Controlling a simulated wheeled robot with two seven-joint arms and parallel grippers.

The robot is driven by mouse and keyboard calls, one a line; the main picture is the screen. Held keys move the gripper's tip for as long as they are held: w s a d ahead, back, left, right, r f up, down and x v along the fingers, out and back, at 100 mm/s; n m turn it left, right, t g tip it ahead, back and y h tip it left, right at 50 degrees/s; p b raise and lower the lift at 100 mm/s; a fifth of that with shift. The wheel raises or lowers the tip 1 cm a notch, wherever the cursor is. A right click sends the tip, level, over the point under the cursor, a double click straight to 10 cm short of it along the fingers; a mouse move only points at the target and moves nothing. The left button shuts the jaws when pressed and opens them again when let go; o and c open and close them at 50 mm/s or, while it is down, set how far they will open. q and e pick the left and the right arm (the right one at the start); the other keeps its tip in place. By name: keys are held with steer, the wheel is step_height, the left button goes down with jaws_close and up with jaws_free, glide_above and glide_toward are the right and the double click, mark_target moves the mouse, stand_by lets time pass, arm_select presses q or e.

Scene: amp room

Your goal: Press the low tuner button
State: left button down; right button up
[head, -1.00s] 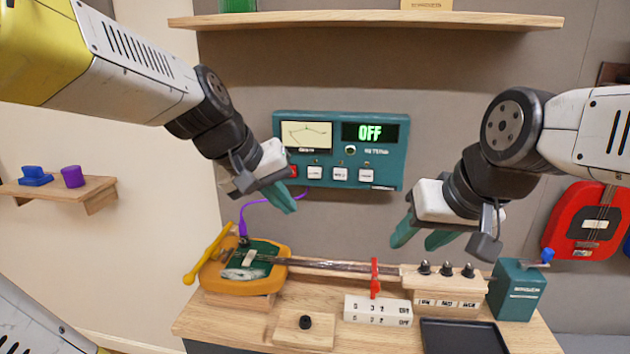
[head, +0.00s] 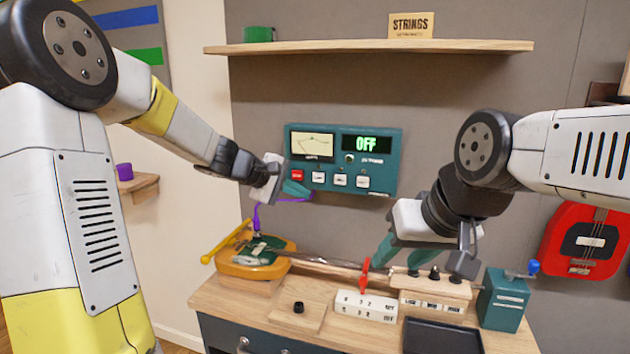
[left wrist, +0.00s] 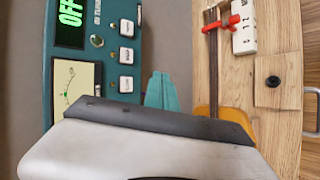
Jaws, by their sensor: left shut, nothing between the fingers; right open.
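The teal tuner panel (head: 382,158) hangs on the wall, with a green "OFF" display (head: 366,143) and a needle meter (head: 313,146). Along its bottom run a red button (head: 297,175) and three white buttons, the leftmost (head: 318,177) beside the red one; their labels are too small to read surely. In the left wrist view that leftmost white button (left wrist: 126,84) is nearest my gripper. My left gripper (head: 295,188) is shut and empty, its teal tips just below the red button; contact cannot be told. My right gripper (head: 388,252) is open and empty above the workbench.
A stringed instrument (head: 255,258) lies on the wooden workbench (head: 235,302), with a purple cable (head: 256,218) rising from it. A white switch block (head: 365,306), black tray (head: 440,337) and teal box (head: 503,300) stand to the right. A shelf (head: 370,47) runs above the panel.

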mark_target(318, 178)
arm_select(q)
steer(key=w+d, duration=0.2)
steer(key=w, duration=0.6)
steer(key=shift+w+d, duration=0.2)
steer(key=shift+d, duration=0.15)
steer(key=shift+w, duration=0.1)
stand_by(1.9)
steer(key=shift+w+d, duration=0.15)
steer(key=shift+w, duration=0.1)
steer(key=shift+w+d, duration=0.15)
steer(key=shift+w, duration=0.25)
stand_by(0.6)
stand_by(0.4)
steer(key=shift+s+a, duration=0.3)
steer(key=shift+s, duration=0.5)
